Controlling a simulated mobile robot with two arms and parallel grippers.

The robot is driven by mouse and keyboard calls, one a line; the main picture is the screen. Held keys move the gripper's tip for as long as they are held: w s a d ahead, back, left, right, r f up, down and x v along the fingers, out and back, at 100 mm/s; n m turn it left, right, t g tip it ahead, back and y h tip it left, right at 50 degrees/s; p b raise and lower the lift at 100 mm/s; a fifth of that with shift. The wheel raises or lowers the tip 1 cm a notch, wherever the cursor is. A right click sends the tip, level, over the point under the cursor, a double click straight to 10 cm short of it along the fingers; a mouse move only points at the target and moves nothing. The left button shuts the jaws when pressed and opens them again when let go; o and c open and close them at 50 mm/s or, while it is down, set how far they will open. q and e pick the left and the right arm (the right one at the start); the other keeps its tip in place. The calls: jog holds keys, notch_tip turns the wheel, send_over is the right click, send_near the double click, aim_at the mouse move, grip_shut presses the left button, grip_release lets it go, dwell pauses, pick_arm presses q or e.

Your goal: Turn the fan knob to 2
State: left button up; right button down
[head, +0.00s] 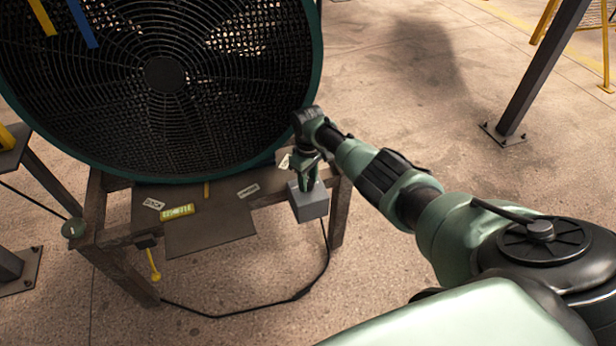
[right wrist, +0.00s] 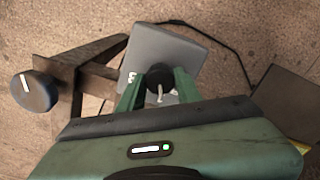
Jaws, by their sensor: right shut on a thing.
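The fan (head: 165,75) is a large round unit with a dark grille and green rim, at the upper left of the head view. A grey control box (head: 309,204) is at its stand's right front corner. The box (right wrist: 165,50) also shows in the right wrist view, with small white marks on its face. A black fan knob (right wrist: 159,76) with a pale pointer is on that face. My right gripper (head: 306,182) is at the box, its two green fingers (right wrist: 158,92) shut on the knob from both sides. The fingers partly hide the face and its marks. My left gripper is out of view.
The brown metal stand (head: 95,210) carries a plate with labels and a yellow tag (head: 177,211). A black cable (head: 250,312) loops over the floor. A round grey knob (right wrist: 35,91) with a white line sits beside the stand. A dark post (head: 540,75) stands right.

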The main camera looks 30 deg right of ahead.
jog(key=m+p, duration=0.1)
jog(key=m, duration=0.2)
jog(key=shift+r+m, duration=0.1)
jog(key=shift+m, duration=0.3)
jog(key=m+p, duration=0.1)
jog(key=m, duration=0.3)
jog(key=shift+m, duration=0.3)
jog(key=c, duration=1)
grip_release()
jog(key=shift+o, duration=0.2)
